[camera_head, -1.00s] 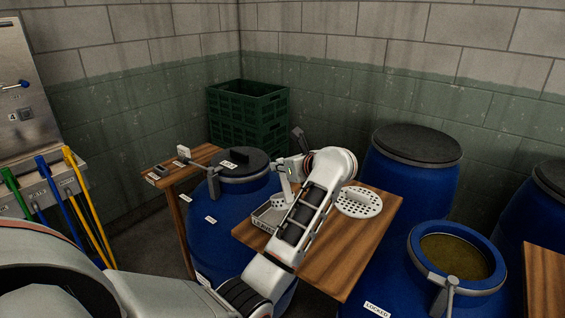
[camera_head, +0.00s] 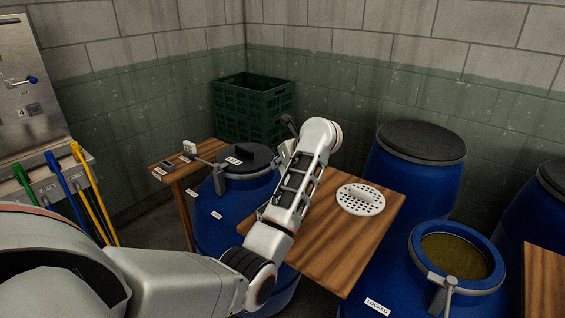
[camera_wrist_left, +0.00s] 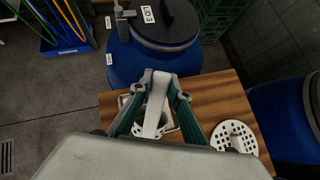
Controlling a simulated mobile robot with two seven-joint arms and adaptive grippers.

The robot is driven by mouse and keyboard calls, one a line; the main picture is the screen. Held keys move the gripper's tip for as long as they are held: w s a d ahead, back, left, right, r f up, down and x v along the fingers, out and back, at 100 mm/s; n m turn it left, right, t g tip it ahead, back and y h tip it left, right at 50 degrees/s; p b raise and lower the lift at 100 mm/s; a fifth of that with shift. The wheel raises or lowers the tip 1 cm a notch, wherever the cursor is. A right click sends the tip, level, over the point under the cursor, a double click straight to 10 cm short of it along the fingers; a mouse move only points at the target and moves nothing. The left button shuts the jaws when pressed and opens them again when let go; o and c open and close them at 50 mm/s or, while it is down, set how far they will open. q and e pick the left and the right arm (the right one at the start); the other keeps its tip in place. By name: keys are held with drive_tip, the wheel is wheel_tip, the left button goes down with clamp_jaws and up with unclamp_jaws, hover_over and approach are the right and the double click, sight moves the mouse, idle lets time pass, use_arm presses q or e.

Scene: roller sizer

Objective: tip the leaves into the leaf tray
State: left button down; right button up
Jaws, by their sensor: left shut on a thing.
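My left gripper (camera_wrist_left: 161,86) is shut on a pale handle (camera_wrist_left: 154,108) in the left wrist view, above the left part of the wooden table. A pale rim (camera_wrist_left: 173,128) shows below the fingers, perhaps the leaf tray's. In the head view my arm covers that end of the table and hides the tray. I see no leaves clearly. My right gripper is not in view.
A white perforated disc (camera_head: 361,200) lies on the wooden table (camera_head: 345,250); the table's front is clear. A closed blue barrel (camera_head: 225,205) stands to the left and an open blue barrel (camera_head: 425,293) to the right. A green crate (camera_head: 252,105) stands behind.

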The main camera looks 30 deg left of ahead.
use_arm(q)
drive_tip(key=shift+w+a+f+h, duration=0.25)
drive_tip(key=shift+a+f+h, duration=0.05)
drive_tip(key=shift+a+h, duration=0.2)
drive_tip(key=w+a+f+g+h+b, duration=0.2)
drive_tip(key=a+f+g+h+b, duration=0.1)
drive_tip(key=a+f+h+b, duration=0.1)
drive_tip(key=shift+w+a+f+h, duration=0.3)
drive_tip(key=shift+a+f+h, duration=0.25)
drive_tip(key=shift+h, duration=0.35)
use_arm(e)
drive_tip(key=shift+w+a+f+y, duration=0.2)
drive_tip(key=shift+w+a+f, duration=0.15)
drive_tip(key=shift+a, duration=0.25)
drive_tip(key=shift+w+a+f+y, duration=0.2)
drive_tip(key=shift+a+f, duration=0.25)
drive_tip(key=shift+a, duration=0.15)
use_arm(q)
drive_tip(key=shift+r+b, duration=0.1)
drive_tip(key=shift+b, duration=0.2)
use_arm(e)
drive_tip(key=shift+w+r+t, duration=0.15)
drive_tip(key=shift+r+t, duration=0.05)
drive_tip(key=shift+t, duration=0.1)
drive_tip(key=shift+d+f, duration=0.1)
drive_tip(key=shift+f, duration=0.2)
